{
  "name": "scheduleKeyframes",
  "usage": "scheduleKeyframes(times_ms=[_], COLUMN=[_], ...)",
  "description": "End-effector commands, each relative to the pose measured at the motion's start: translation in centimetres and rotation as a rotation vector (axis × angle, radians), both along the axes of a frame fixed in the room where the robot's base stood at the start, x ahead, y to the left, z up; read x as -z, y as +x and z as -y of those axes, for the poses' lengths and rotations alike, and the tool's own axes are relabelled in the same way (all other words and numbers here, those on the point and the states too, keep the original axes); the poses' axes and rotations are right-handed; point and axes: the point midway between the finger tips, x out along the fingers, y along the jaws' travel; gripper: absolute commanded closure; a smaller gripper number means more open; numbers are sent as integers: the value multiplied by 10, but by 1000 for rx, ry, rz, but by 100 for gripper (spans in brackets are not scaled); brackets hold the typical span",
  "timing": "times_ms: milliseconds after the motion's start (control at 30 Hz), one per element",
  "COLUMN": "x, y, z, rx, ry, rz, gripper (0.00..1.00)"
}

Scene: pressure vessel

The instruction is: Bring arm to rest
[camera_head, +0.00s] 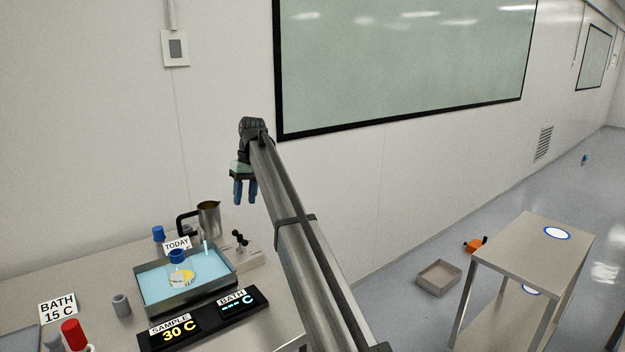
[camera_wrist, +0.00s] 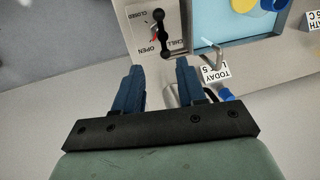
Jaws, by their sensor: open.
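My gripper (camera_head: 245,191) hangs in the air above the back of the bench, fingers pointing down, with the arm reaching up from the lower right. In the wrist view its two blue fingers (camera_wrist: 160,88) are apart with nothing held between them. Below stands a metal pitcher (camera_head: 209,219) with a dark handle, clear of the fingers in the head view. A tray bath (camera_head: 150,311) holds blue liquid and a blue-capped flask (camera_head: 182,270) with yellow contents. In the wrist view the pitcher is mostly hidden behind the fingers.
A valve plate (camera_wrist: 152,38) marked OPEN, CLOSED and CHILL is on the bench. A display box (camera_head: 200,318) reads SAMPLE 30 C, with dashes for BATH. A grey cup (camera_head: 121,305) and red-capped bottle (camera_head: 74,333) stand left. A side table (camera_head: 515,248) stands right.

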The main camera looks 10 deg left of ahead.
Motion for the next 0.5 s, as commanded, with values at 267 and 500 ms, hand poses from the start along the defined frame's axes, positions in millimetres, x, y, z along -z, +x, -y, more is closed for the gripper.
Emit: scheduleKeyframes(times_ms=[267,500], x=[105,216], y=[-7,-29], z=[83,180], rx=[123,268], ry=[-22,-49], rz=[6,21], gripper=[60,60])
